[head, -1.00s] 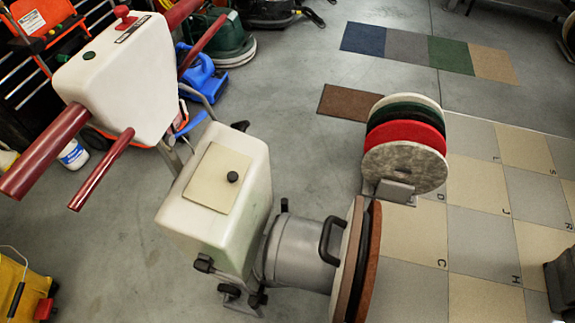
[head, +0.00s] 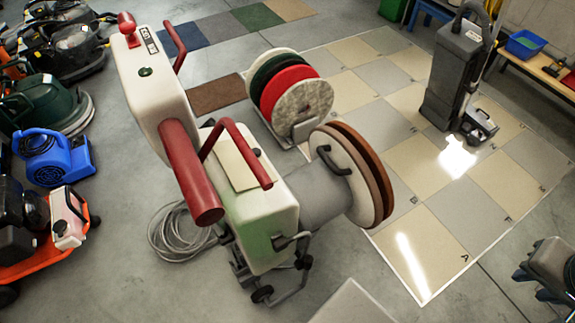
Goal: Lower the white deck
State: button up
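The white deck (head: 330,182) is a round disc with a black handle on its back, at the end of a grey motor housing (head: 317,192) on a floor machine. The deck stands on edge, facing right, with a brown pad (head: 374,170) on its face. The machine's white tank (head: 266,228) and its white handle head (head: 153,92) with dark red grips (head: 190,172) extend to the left of it. The machine looks tipped back. Its underside is partly hidden.
A rack of round pads (head: 303,100) stands just behind the deck. The tiled floor patch (head: 420,235) to its right is largely clear. A dark upright vacuum (head: 455,75) stands farther right. A coiled cable (head: 180,232) and a blue blower (head: 52,158) lie left.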

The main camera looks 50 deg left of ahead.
aim_at(338, 181)
jog(key=u, duration=2.05)
jog(key=k, duration=1.35)
jog(key=z, duration=0.5)
jog(key=i, duration=1.35)
jog(key=u, duration=0.45)
